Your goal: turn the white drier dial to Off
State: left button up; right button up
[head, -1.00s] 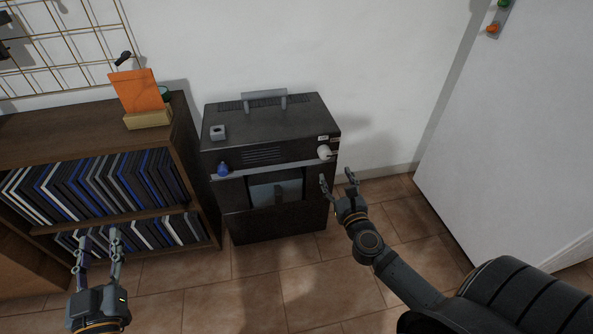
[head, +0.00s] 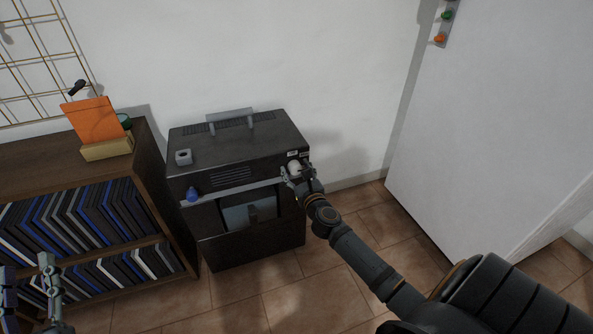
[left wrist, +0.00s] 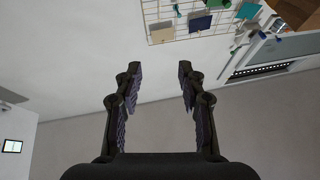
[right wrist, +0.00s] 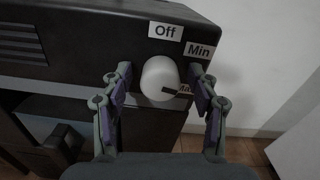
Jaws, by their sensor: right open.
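The white drier dial (head: 294,167) is on the upper right front of the dark drier (head: 240,150). In the right wrist view the dial (right wrist: 160,78) sits between the fingers of my open right gripper (right wrist: 160,84), with small gaps visible beside it. Its dark pointer mark points right, at a label partly hidden by the right finger. The Off label (right wrist: 165,31) is above the dial, and the Min label (right wrist: 199,50) is to its upper right. My right gripper (head: 297,174) is at the dial in the head view. My left gripper (left wrist: 156,68) is open and empty.
A bookshelf (head: 148,165) stands left of the drier, with an orange card (head: 93,120) on top. A blue knob (head: 192,194) and a small grey block (head: 183,157) are on the drier. A white door-like panel (head: 490,130) stands at the right, with bare floor before it.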

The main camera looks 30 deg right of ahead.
jog(key=c, duration=1.2)
